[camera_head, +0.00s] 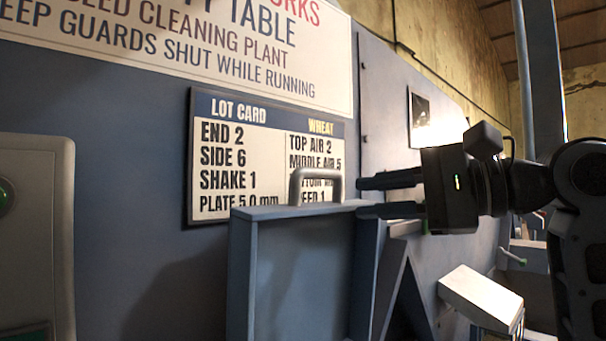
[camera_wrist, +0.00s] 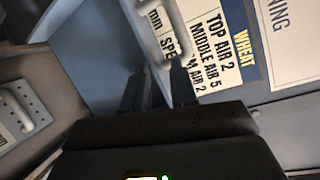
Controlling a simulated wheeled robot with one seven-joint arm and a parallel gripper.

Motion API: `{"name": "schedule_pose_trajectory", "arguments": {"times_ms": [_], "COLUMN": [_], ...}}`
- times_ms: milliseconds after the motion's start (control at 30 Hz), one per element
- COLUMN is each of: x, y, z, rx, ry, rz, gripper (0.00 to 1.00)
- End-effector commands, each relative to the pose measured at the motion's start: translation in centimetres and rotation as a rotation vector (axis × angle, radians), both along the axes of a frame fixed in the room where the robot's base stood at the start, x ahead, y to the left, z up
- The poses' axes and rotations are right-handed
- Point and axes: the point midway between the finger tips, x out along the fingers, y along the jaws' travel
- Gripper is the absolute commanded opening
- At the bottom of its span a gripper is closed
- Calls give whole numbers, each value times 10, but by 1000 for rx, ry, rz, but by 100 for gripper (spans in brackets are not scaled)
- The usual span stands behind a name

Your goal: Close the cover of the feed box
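The feed box cover appears to be the blue-grey panel (camera_head: 300,270) with a raised rim, standing upright in the head view. A grey bar handle (camera_head: 315,174) rises behind its top edge. The same handle (camera_wrist: 176,30) shows in the wrist view, its near end close to the right finger. My gripper (camera_head: 359,197) is open, coming from the right, with its fingertips at the cover's upper right corner. The two fingers also show apart in the wrist view (camera_wrist: 158,78). I cannot tell whether a finger touches the handle. The box opening is not clearly seen.
A lot card (camera_head: 240,160) is on the blue wall behind the cover. A grey cabinet with a green button (camera_head: 5,195) stands at the left. A pale box (camera_head: 482,297) lies low at the right. Another panel with a handle (camera_wrist: 18,105) shows in the wrist view.

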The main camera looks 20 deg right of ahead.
Motion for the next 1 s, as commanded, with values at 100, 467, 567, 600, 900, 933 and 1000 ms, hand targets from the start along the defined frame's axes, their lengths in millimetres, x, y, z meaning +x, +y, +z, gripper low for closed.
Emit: {"name": "schedule_pose_trajectory", "arguments": {"times_ms": [100,467,567,600,900,933,1000], "x": [-1,-4,-3,-1,30,33,40], "y": [2,9,11,13,39,42,48], "z": [8,34,36,36,32,31,30], "rx": [-44,-196,-218,-221,-220,-221,-221], "ry": [-31,-137,-152,-153,-153,-152,-152], "rz": [12,55,64,65,65,65,65], "gripper": [27,27,27,27,27,27,27]}}
